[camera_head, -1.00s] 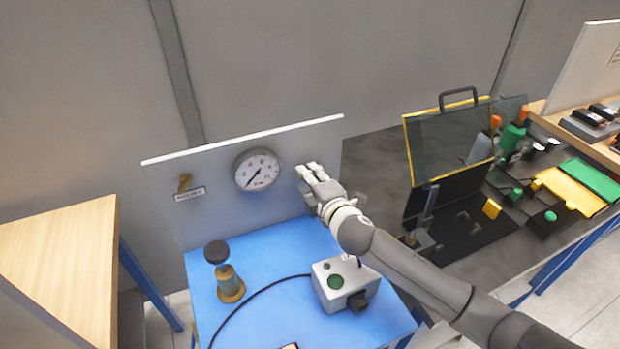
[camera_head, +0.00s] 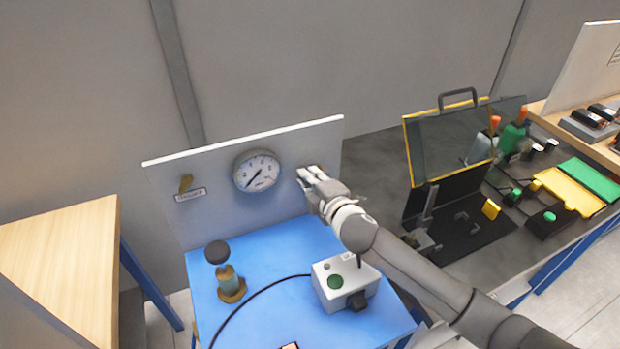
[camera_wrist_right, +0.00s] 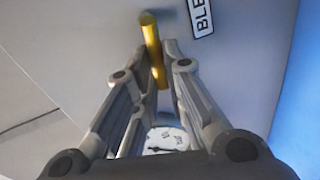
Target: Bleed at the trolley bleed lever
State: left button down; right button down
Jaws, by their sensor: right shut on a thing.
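The yellow bleed lever (camera_wrist_right: 153,50) sticks out from the grey panel in the right wrist view, beside a label (camera_wrist_right: 201,15) whose visible letters read "BLE". My right gripper (camera_wrist_right: 160,62) is shut on this lever, with the fingertips on either side of it. In the head view my right gripper (camera_head: 308,177) is at the right part of the trolley's upright panel (camera_head: 222,200), right of the round gauge (camera_head: 257,171), and hides the lever. The gauge needle points to the lower left. My left gripper is not in view.
A second, brass-coloured lever (camera_head: 185,183) with a label sits at the panel's left. On the blue trolley top (camera_head: 275,250) stand a black-knobbed brass post (camera_head: 228,280) and a white box with a green button (camera_head: 338,282). A dark workbench (camera_head: 375,165) with a raised yellow-edged cover (camera_head: 440,145) is at right.

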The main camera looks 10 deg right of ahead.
jog(key=m, duration=0.1)
jog(key=r+m+y+p, duration=0.1)
jog(key=m, duration=0.1)
jog(key=shift+d+r+m, duration=0.25)
jog(key=shift+d+m, duration=0.05)
jog(key=shift+d, duration=0.05)
jog(key=m, duration=0.2)
jog(key=d+r+m+y+p, duration=0.1)
jog(key=m, duration=0.1)
jog(key=shift+w, duration=0.15)
jog(key=m, duration=0.1)
jog(key=d+m, duration=0.1)
jog(key=m+y, duration=0.1)
jog(key=shift+w+d+r+t, duration=0.1)
jog(key=shift+d+r+t, duration=0.05)
jog(key=shift+r+t, duration=0.15)
jog(key=shift+w+d+m+t+y+b, duration=0.15)
jog(key=shift+d+m+b, duration=0.15)
jog(key=shift+m, duration=0.75)
jog(key=shift+d+m+t+y+b, duration=0.15)
jog(key=shift+d+m, duration=0.25)
jog(key=shift+m, duration=0.65)
jog(key=c, duration=1.5)
grip_release()
